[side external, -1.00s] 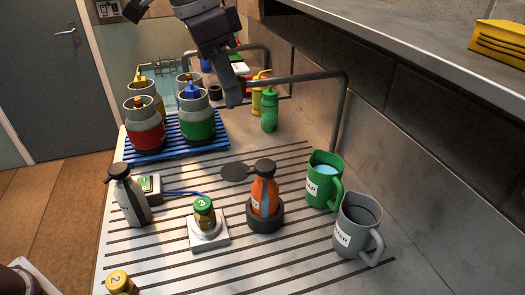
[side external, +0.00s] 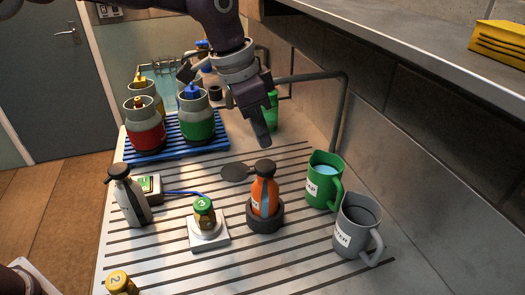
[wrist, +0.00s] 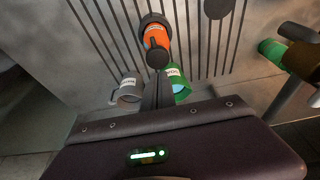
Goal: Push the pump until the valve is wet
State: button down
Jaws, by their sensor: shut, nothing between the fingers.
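An orange pump bottle (side external: 264,196) with a black pump head stands upright in a black ring holder (side external: 265,221). It also shows in the wrist view (wrist: 157,38). A grey-white bottle (side external: 130,200) with a black pump head stands at the left. A small brass piece (side external: 205,217) with a green cap marked 3 stands on a white square base (side external: 208,239); it may be a valve. A similar yellow piece marked 2 (side external: 121,283) is at the lower left. My gripper (side external: 263,138) is shut and empty, pointing down above and behind the orange bottle, apart from its head.
A green mug (side external: 324,184) and a grey mug (side external: 356,226) stand right of the orange bottle. Canisters (side external: 145,130) stand on a blue rack (side external: 165,150) at the back left. A bent pipe (side external: 341,115) and the wall bound the right. A flat dark disc (side external: 235,172) lies behind the bottle.

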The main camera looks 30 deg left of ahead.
aim_at(261, 166)
jog(key=shift+f, duration=2.35)
jog(key=shift+s+a+f, duration=0.1)
jog(key=shift+s+f, duration=0.05)
jog(key=shift+f, duration=1.25)
jog(key=shift+r, duration=0.4)
jog(key=r, duration=0.5)
jog(key=shift+w+r, duration=0.2)
jog(key=shift+r, duration=0.2)
jog(key=v, duration=0.8)
jog(key=shift+r, duration=0.4)
jog(key=shift+s, duration=0.15)
